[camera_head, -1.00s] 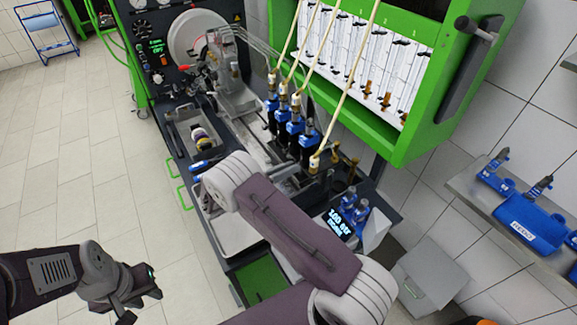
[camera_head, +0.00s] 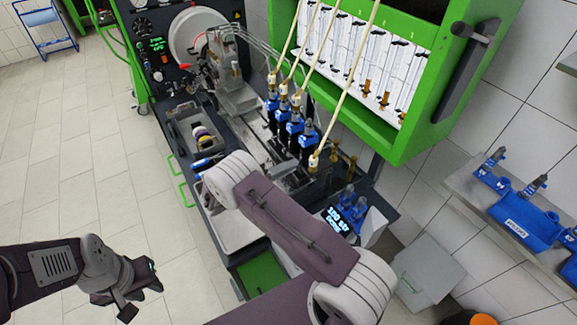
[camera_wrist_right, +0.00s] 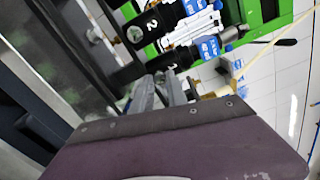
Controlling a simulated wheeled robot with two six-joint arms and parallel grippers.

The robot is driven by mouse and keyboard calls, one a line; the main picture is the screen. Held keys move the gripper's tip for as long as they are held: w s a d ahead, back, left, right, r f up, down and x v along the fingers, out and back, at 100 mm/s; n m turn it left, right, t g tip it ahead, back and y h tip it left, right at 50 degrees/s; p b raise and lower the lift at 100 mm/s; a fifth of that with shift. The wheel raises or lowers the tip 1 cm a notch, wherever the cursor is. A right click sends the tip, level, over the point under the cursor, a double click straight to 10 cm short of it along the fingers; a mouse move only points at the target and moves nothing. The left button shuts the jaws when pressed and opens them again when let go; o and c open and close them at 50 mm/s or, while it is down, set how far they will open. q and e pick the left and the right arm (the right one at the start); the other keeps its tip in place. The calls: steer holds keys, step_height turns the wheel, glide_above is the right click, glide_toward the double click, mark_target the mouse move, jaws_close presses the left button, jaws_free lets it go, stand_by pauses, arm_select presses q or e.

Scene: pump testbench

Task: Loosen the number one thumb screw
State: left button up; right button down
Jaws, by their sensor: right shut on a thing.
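The row of blue-capped black pump units (camera_head: 296,132) stands on the bench rail in the head view, with cream hoses running up from them. In the right wrist view a black unit marked 2 (camera_wrist_right: 151,27) is near the top, with another dark unit (camera_wrist_right: 172,57) below it. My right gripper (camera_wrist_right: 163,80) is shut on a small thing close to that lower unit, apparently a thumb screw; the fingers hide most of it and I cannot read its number. In the head view my right arm partly covers this spot. My left gripper (camera_head: 142,293) is open and empty above the floor.
The green-framed tube panel (camera_head: 350,70) rises behind the pump units. A grey tray (camera_head: 200,130) with rings sits left of the rail. A small display (camera_head: 340,220) and blue parts are at the bench's right end.

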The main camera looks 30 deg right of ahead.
steer(key=n, duration=0.4)
steer(key=shift+r, duration=0.1)
steer(key=shift+n+p, duration=0.35)
steer(key=shift+n, duration=1.65)
steer(key=c, duration=1.3)
jaws_free()
steer(key=a+b, duration=0.1)
steer(key=a, duration=0.2)
steer(key=a+b, duration=0.1)
steer(key=a, duration=0.2)
steer(key=a+b, duration=0.2)
steer(key=a, duration=0.1)
steer(key=shift+s, duration=0.25)
